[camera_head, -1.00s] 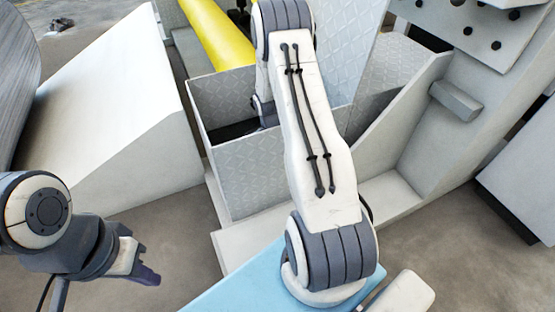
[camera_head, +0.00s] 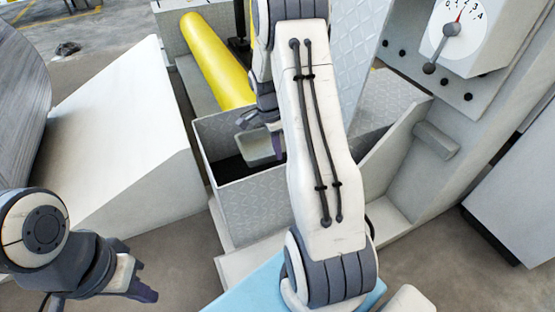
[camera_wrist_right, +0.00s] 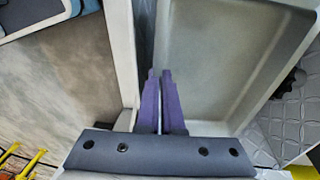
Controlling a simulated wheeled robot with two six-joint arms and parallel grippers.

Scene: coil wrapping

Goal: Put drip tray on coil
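The drip tray, a shallow pale-grey tray (camera_head: 258,149), is at my right gripper (camera_head: 276,140) above the open patterned box. In the right wrist view the tray (camera_wrist_right: 225,60) fills the upper middle and right. My right gripper's purple fingers (camera_wrist_right: 161,100) are close together at the tray's near left edge and appear shut on its rim. The coil, a large grey roll (camera_head: 15,100), shows only partly at the left edge, beyond a white sloped block. My left gripper (camera_head: 143,285) hangs low at the left, apart from everything; its finger gap is unclear.
The patterned grey box (camera_head: 250,205) surrounds the space below the tray. A white sloped block (camera_head: 110,140) stands between box and coil. A yellow roller (camera_head: 215,60) lies behind. A machine with a dial (camera_head: 452,32) stands at right. Bare floor shows at lower left.

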